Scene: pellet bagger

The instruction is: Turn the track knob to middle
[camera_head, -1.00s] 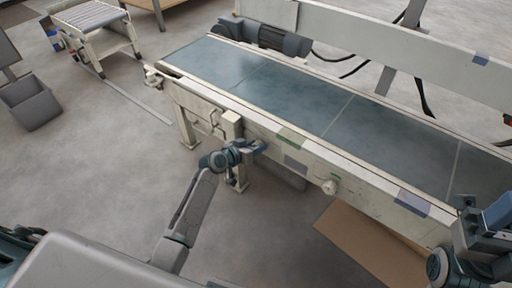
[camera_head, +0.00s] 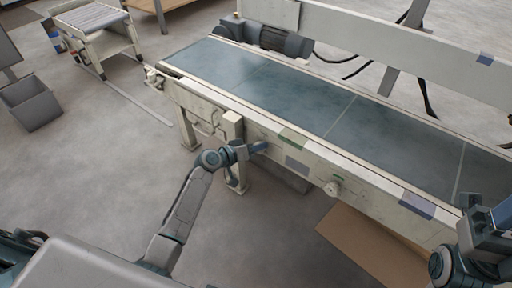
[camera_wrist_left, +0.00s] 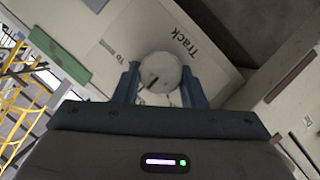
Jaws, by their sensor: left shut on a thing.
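The track knob (camera_wrist_left: 160,70) is a round pale knob with a short dark mark, beside a plate lettered "Track" (camera_wrist_left: 186,42) in the left wrist view. My left gripper (camera_wrist_left: 160,78) is shut on the knob, with one blue finger on each side of it. In the head view my left gripper (camera_head: 259,147) is at the near side of the conveyor frame, and the knob cannot be made out there. My right gripper (camera_head: 492,215) shows partly at the right edge; its jaw state is unclear.
The conveyor (camera_head: 300,92) runs across the view with a dark belt. A brown cardboard sheet (camera_head: 365,245) lies below the rail. A grey bin (camera_head: 32,103) stands far left. Open floor lies left of the conveyor.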

